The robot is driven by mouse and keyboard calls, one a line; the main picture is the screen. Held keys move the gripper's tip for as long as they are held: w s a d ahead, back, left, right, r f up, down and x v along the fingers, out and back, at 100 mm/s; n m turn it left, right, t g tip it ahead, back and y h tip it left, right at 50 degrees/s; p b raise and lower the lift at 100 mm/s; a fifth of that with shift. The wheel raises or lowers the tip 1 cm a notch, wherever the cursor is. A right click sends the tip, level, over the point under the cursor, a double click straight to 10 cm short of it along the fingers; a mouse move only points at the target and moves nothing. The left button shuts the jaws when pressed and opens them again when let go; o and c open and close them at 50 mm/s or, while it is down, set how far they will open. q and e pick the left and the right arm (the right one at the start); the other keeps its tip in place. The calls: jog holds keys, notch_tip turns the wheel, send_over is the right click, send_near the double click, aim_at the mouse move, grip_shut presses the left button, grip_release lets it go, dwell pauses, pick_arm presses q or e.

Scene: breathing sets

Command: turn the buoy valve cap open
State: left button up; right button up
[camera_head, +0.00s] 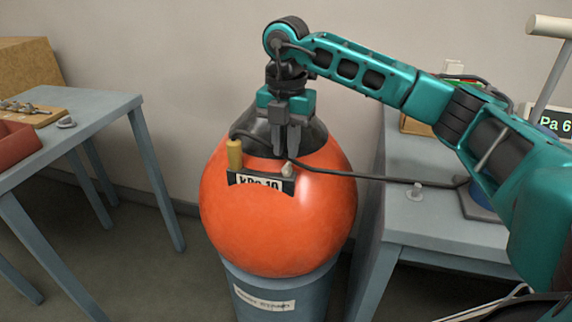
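The buoy (270,225) is a large orange ball with a black top (315,138), standing on a blue-grey cylinder (310,290). A brass-coloured fitting (235,155) stands at the plate's left. A small pale knob (288,170), which may be the valve cap, sits at its right end. My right gripper (287,153) points down over the front of the black top. Its two grey fingers stand apart with a gap between them, just above the pale knob. Contact cannot be told. My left gripper is out of view.
A left table (85,125) holds a red tray (15,142) and a wooden board (32,115). Open floor lies between the left table and the buoy.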

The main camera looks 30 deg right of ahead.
aim_at(286, 166)
jog(key=shift+f+b, duration=0.3)
jog(key=shift+f, duration=2)
grip_shut()
